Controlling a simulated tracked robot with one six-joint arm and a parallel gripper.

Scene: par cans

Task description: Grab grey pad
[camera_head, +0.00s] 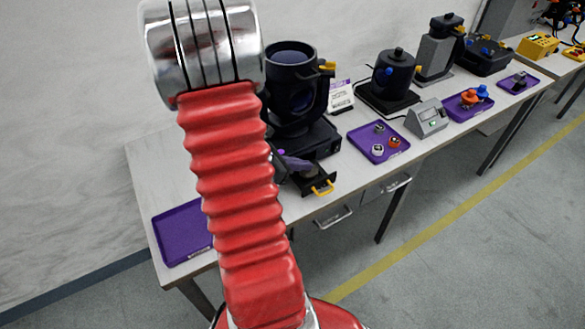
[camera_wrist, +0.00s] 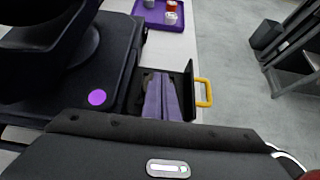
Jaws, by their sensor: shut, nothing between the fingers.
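My gripper (camera_wrist: 160,78) reaches over a small open black drawer (camera_wrist: 187,85) with a yellow handle. Its two purple-grey fingers lie side by side, shut, with nothing visible between them. In the head view my gripper (camera_head: 307,167) points right, at the drawer (camera_head: 318,181) in the front of the black machine (camera_head: 300,100). The fingers cover much of the drawer's inside. A dull greyish-brown patch shows in the drawer by the fingertips; I cannot tell if it is the grey pad. No grey pad stands out clearly elsewhere.
A purple tray (camera_head: 371,152) with several small parts lies right of the machine, beside a grey meter box (camera_head: 426,118). A purple tray (camera_head: 178,236) at the left looks empty where it shows. A black pot (camera_head: 393,73) and more equipment stand farther along the table.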

